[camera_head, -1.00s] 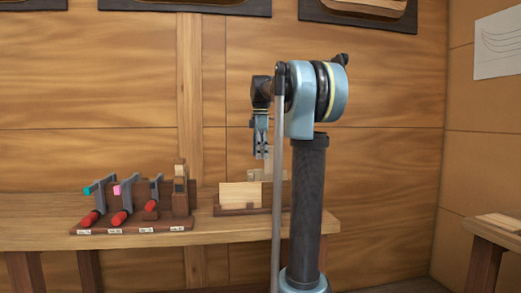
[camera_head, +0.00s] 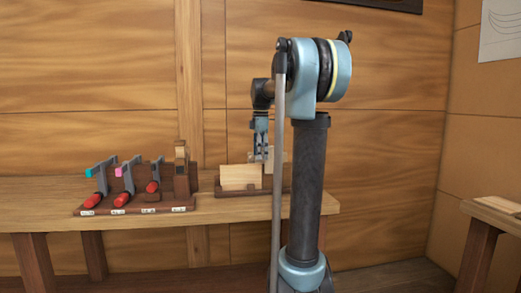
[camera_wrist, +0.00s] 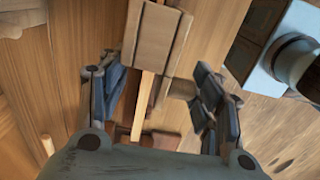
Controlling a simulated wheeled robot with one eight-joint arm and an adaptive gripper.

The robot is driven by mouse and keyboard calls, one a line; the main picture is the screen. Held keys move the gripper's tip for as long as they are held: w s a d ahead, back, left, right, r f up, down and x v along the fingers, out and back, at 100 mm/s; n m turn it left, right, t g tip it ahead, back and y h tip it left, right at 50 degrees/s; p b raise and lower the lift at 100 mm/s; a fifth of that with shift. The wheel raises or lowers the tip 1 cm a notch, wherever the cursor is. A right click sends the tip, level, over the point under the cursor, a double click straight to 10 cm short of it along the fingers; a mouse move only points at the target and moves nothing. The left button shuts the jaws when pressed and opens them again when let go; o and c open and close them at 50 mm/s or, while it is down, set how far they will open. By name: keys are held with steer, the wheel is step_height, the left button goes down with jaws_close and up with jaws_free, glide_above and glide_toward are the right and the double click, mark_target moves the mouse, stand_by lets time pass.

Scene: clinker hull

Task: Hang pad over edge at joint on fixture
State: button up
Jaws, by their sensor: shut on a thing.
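The pad (camera_wrist: 155,40) is a light wooden piece with a middle strip and side flanks. In the wrist view it is at the top centre, in line with the gap between the fingers. My gripper (camera_wrist: 160,80) is shut on it with fingers well apart; the contact itself is hard to see. In the head view my gripper (camera_head: 261,158) is low at the fixture, with the pad (camera_head: 273,157) beside its tips. The fixture (camera_head: 228,191) is a dark base holding an upright pale board (camera_head: 240,177). The joint and the pad's seating are partly hidden by my arm.
The fixture stands on a wooden bench (camera_head: 240,211) against a plank wall. Left of it a dark rack (camera_head: 165,208) holds several red-handled clamps (camera_head: 121,199) and an upright wooden block (camera_head: 181,155). Another bench (camera_head: 490,212) is at the far right.

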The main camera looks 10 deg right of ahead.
step_height(320, 180, down, 6)
steer(key=shift+f, duration=0.25)
stand_by(0.5)
steer(key=shift+f, duration=0.15)
stand_by(0.5)
steer(key=o, duration=1.1)
steer(key=shift+o, duration=0.2)
steer(key=r, duration=1.2)
steer(key=shift+s, duration=0.2)
steer(key=shift+f, duration=0.1)
